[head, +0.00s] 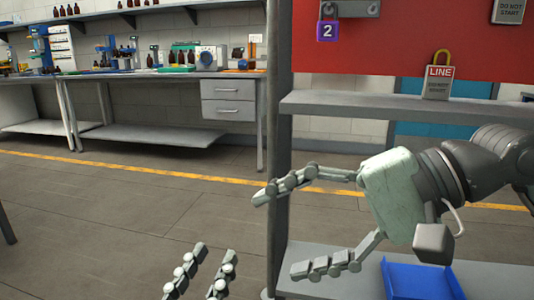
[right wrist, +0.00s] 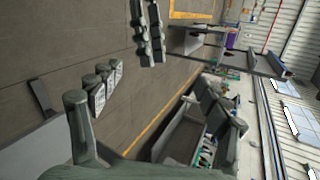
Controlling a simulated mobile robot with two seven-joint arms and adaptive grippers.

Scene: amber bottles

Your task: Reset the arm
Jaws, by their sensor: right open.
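My right gripper (head: 276,232) reaches in from the right in the head view, in front of the grey rack post. Its two fingers are spread wide apart with nothing between them.
A grey rack with a post (head: 278,110) and a shelf (head: 365,106) stands close by my right arm. Open floor (head: 110,230) spreads to the left.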

